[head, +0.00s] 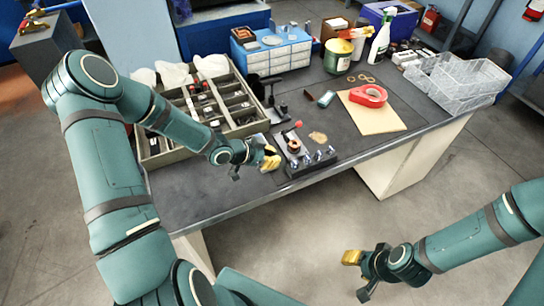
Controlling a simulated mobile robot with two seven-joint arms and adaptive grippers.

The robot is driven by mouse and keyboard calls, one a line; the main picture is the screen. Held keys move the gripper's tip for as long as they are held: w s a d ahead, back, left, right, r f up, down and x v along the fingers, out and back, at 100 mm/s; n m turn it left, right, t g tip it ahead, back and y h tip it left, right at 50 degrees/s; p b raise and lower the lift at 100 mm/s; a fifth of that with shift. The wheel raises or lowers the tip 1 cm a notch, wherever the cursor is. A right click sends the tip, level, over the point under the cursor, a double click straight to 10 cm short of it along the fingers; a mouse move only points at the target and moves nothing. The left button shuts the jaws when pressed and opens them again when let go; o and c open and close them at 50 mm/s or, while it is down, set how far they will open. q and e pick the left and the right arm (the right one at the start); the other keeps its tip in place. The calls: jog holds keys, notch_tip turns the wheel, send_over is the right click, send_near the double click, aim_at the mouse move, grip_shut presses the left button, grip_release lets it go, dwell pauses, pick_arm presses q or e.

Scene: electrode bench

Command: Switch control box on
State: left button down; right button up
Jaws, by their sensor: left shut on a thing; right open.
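A low dark box (298,170), which looks like the control box, sits near the front edge of the bench. It has several shiny metal knobs along its front, a round copper-coloured part on top and a small red knob at its back. My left gripper (268,158), with yellow at its tip, is just left of this box, low over the bench. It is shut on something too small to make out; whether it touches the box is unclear. The box's switch state cannot be read. My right gripper (355,275) is open and empty, over the floor in front of the bench.
A compartment tray (150,147) of parts stands left, under my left arm. Behind are a blue drawer unit (272,52), a green tin (338,57) and a spray bottle (379,45). Clear bins (470,85) stand right.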

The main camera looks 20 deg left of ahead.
pick_arm(q)
jog(key=shift+w, duration=0.1)
jog(key=shift+w+d+f+g+y+p, duration=0.25)
jog(key=shift+f+g+y+p, duration=0.15)
jog(key=shift+g+y+p, duration=0.15)
jog(key=shift+s, duration=0.1)
jog(key=shift+s+a, duration=0.1)
jog(key=shift+a, duration=0.05)
jog(key=shift+s+a+r+p, duration=0.1)
jog(key=shift+s+a+p, duration=0.3)
jog(key=shift+s+p, duration=0.15)
